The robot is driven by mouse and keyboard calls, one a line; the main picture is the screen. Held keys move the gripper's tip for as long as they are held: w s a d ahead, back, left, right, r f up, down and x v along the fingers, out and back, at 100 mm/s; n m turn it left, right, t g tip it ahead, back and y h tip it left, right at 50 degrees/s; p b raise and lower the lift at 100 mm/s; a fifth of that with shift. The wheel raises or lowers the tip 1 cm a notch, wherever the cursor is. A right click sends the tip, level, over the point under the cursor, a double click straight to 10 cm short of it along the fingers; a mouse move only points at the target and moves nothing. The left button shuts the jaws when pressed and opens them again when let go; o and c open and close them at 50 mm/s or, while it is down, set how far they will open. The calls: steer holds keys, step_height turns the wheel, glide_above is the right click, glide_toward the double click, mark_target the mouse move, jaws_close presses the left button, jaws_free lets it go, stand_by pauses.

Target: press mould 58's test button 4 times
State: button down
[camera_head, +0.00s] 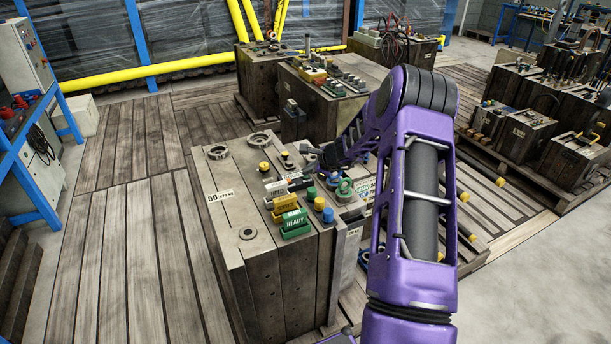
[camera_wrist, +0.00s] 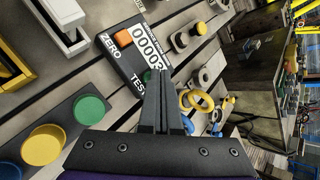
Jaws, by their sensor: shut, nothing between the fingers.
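Mould 58 (camera_head: 222,232) is a large grey steel block with a white "58" label, left of my arm in the head view. In the wrist view a black counter box (camera_wrist: 128,62) on it reads 00003. An orange button (camera_wrist: 123,38) sits by its "ZERO" marking. A green test button (camera_wrist: 148,75) sits by the "TEST" marking, partly hidden by my fingertips. My gripper (camera_wrist: 163,76) is shut and empty, with its tips right at the green button. I cannot tell whether they touch it. In the head view my gripper (camera_head: 318,160) is over the mould's top.
A strip with a green button (camera_wrist: 90,109), yellow button (camera_wrist: 43,145) and blue button lies beside my gripper. Yellow and blue rings (camera_wrist: 195,101) are on its other side. Other moulds (camera_head: 335,100) stand behind.

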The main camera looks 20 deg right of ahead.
stand_by(0.5)
steer(key=shift+r+p, duration=0.6)
steer(key=shift+r, duration=0.15)
step_height(320, 180, up, 5)
steer(key=p, duration=0.3)
steer(key=shift+p, duration=0.3)
stand_by(2.2)
